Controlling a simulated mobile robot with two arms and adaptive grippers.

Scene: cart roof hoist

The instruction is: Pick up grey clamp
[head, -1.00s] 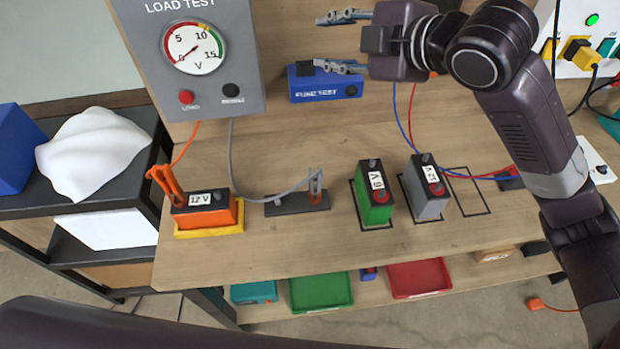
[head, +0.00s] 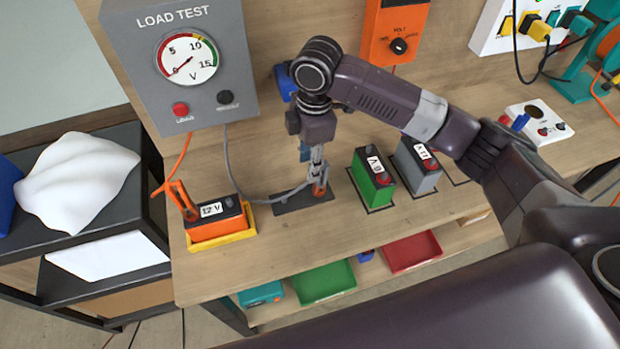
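The grey clamp (head: 319,181) stands upright on a small dark stand (head: 290,206), next to an orange post. A grey cable runs from it to the load tester. My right gripper (head: 312,160) points down directly over the clamp, with its fingers at the clamp's upper part. The fingers and clamp overlap in the head view, so I cannot tell whether they are closed on it. The orange clamp (head: 180,195) is at the orange 12 V battery (head: 215,226), in a yellow tray. My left gripper is out of view.
The load test box (head: 183,70) stands behind, to the left. A green battery (head: 374,184) and a grey battery (head: 420,170) stand just right of the stand. A blue tester is partly hidden behind my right wrist. The bench front is clear.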

